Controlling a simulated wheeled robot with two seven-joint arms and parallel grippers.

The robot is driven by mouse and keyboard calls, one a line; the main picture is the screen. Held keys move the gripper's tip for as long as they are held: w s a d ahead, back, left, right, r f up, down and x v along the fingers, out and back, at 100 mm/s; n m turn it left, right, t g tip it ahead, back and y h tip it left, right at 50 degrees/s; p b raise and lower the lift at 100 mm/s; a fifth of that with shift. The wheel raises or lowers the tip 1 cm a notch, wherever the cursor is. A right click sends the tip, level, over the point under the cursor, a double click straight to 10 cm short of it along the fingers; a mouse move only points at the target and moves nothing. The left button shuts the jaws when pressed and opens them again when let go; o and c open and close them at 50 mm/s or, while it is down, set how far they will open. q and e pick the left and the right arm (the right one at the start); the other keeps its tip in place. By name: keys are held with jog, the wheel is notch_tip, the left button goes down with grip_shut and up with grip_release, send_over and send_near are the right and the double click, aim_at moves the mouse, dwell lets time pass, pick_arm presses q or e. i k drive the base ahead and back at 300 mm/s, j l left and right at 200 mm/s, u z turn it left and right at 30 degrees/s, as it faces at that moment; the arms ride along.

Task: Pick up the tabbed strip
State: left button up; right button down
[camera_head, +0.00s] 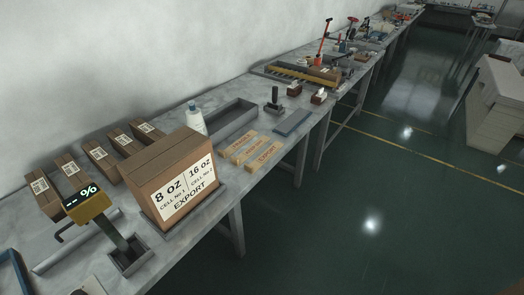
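I cannot tell for certain which thing is the tabbed strip. Several flat pieces lie on the long grey bench (222,205). Three tan labelled bars (251,148) lie side by side right of the big carton. A flat blue-grey piece (293,122) lies beyond them near the bench's front edge. No tab can be made out on any of them at this size. Neither of my grippers is in view.
A large carton marked 8 oz and 16 oz (178,185) stands near the front edge. Small cartons (100,152) line the wall. A display on a post (88,207), a white bottle (194,118) and a grey open tray (232,117) stand nearby. The floor (350,215) is clear.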

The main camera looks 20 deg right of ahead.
aim_at(251, 168)
jog(key=i+l+u, duration=0.25)
jog(key=l, duration=0.3)
jog(key=i+l+u, duration=0.1)
jog(key=l+u, duration=0.15)
jog(key=l, duration=0.3)
jog(key=i+l+u, duration=0.1)
jog(key=l+u, duration=0.15)
jog(key=l, duration=0.35)
jog(key=i+l+u, duration=0.1)
jog(key=l+u, duration=0.15)
jog(key=l, duration=0.35)
